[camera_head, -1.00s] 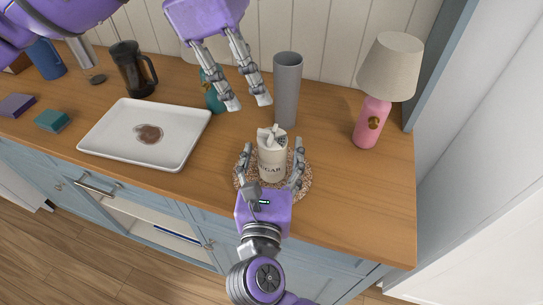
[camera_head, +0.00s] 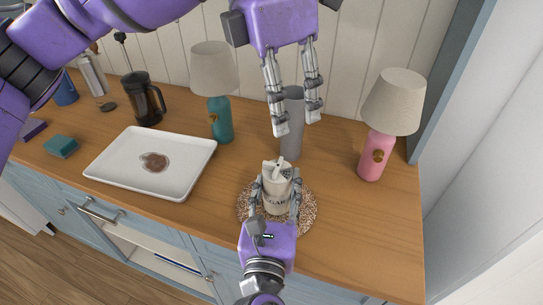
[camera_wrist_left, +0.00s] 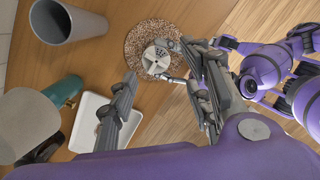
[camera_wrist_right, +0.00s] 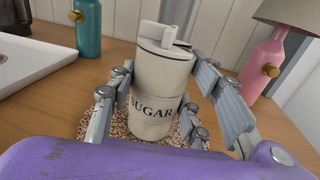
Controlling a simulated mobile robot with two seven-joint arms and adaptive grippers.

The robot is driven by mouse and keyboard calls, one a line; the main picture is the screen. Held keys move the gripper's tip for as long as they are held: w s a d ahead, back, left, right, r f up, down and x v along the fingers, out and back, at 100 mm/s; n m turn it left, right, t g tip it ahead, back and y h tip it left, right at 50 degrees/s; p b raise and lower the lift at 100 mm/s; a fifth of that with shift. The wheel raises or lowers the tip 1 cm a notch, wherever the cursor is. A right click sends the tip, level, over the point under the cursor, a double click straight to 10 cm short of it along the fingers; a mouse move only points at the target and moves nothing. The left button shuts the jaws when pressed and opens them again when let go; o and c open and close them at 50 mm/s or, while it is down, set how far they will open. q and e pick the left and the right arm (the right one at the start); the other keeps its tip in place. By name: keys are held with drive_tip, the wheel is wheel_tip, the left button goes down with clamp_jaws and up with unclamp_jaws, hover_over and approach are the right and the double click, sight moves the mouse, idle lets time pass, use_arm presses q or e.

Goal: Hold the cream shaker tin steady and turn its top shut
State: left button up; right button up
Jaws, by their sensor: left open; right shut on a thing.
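The cream shaker tin (camera_head: 277,197), lettered SUGAR, stands upright on a round speckled mat (camera_head: 308,216). Its top (camera_wrist_right: 163,46) is cream with a raised flap or spout; whether it is fully seated I cannot tell. My right gripper (camera_head: 276,190) is shut on the tin's body, one finger on each side. The right wrist view shows the tin (camera_wrist_right: 155,100) between the fingers. My left gripper (camera_head: 297,125) is open and empty, pointing down, above and behind the tin. In the left wrist view the tin's top (camera_wrist_left: 156,58) shows beyond the open fingers.
A tall grey tumbler (camera_head: 292,145) stands just behind the tin. A pink lamp (camera_head: 376,150) is to the right, a teal lamp (camera_head: 220,120) to the left. A white tray (camera_head: 115,170) with a brown stain lies left; a French press (camera_head: 145,100) stands behind it.

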sight(271, 164)
use_arm(q)
drive_tip(key=f+n, duration=0.3)
drive_tip(key=f, duration=0.1)
drive_tip(key=a+f+n+y, duration=0.1)
drive_tip(key=f+n, duration=0.2)
drive_tip(key=f, duration=0.1)
drive_tip(key=a+f+n, duration=0.1)
drive_tip(key=f+n, duration=0.2)
drive_tip(key=f, duration=0.1)
drive_tip(key=shift+w+f+y, duration=0.15)
drive_tip(key=shift+y, duration=0.25)
clamp_jaws()
